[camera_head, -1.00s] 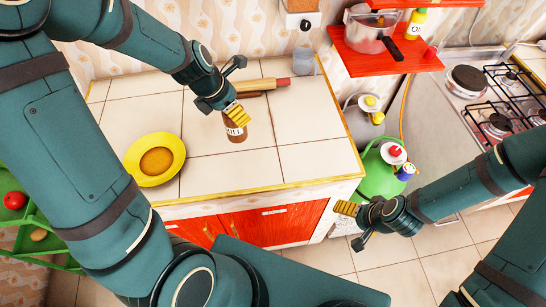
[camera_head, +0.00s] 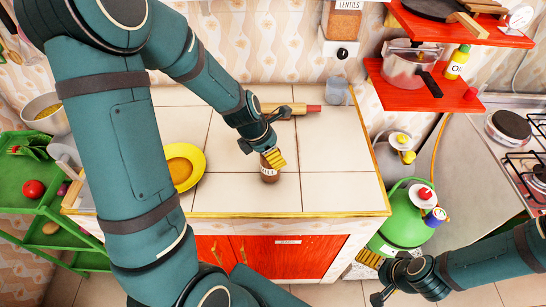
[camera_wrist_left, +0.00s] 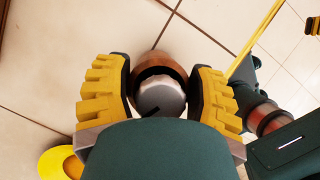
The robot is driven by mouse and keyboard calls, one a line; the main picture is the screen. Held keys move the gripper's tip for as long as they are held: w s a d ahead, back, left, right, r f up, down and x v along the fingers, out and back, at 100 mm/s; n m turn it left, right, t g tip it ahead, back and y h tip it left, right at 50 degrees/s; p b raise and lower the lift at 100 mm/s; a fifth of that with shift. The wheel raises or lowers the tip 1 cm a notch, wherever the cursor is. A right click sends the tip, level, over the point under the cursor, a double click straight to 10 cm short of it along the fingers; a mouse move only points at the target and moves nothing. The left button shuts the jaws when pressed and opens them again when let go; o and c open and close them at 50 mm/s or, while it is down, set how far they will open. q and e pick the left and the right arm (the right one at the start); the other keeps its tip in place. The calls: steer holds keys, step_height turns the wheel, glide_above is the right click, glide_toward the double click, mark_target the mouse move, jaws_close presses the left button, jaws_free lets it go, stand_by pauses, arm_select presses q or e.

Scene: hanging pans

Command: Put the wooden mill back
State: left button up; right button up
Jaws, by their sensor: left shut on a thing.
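The wooden mill (camera_head: 268,173) is a small brown bottle-shaped thing with a pale lettered label. It is upright on or just above the tiled counter, right of the yellow plate; I cannot tell whether its base touches. My left gripper (camera_head: 273,160) is shut around its upper part from above. In the left wrist view the mill (camera_wrist_left: 160,92) is between the two yellow finger pads, with its grey round top facing the camera. My right gripper (camera_head: 370,262) is low at the right, away from the mill, beside the green gas cylinder; its opening is not clear.
The tiled counter (camera_head: 335,192) is clear right of the mill. A rolling pin (camera_head: 292,110) and grey cup (camera_head: 336,90) lie behind. A yellow plate (camera_head: 198,160) is at left. Red shelves (camera_head: 405,97) hold a pot (camera_head: 402,70). A green cylinder (camera_head: 400,222) stands right.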

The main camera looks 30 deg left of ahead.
arm_select(q)
steer(key=shift+f, duration=0.55)
steer(key=shift+r, duration=0.1)
steer(key=o, duration=1.3)
steer(key=shift+f, duration=0.2)
steer(key=shift+r, duration=0.15)
